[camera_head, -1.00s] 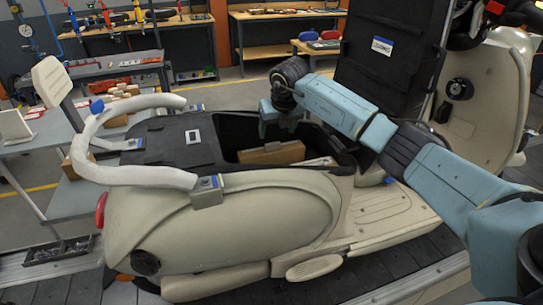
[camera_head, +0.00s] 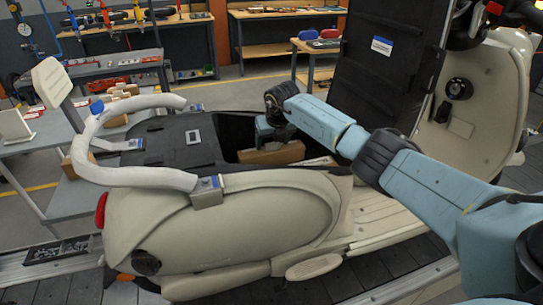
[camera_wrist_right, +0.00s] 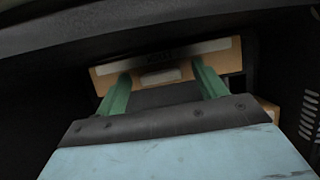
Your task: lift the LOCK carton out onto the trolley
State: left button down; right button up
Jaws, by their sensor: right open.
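A brown carton (camera_head: 271,154) sits in the dark open storage bay of the cream scooter (camera_head: 250,215). My right gripper (camera_head: 273,137) reaches down into the bay just behind the carton. In the right wrist view the carton (camera_wrist_right: 160,78) lies across the ends of my two green fingers. The right gripper (camera_wrist_right: 162,82) is open, its fingers apart; whether they touch the carton I cannot tell. Dark marks on the carton are too dim to read. A grey shelved stand (camera_head: 40,140) at the left may be the trolley. My left gripper is not in view.
A paler item (camera_head: 318,162) lies right of the carton in the bay. The raised black lid (camera_head: 385,75) stands behind my right arm. A white grab rail (camera_head: 130,177) curves around the scooter's tail. Small boxes (camera_head: 122,92) stand on the left stand.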

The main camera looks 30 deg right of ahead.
jog(key=c, duration=1.4)
jog(key=shift+o, duration=0.2)
jog(key=shift+r, duration=0.1)
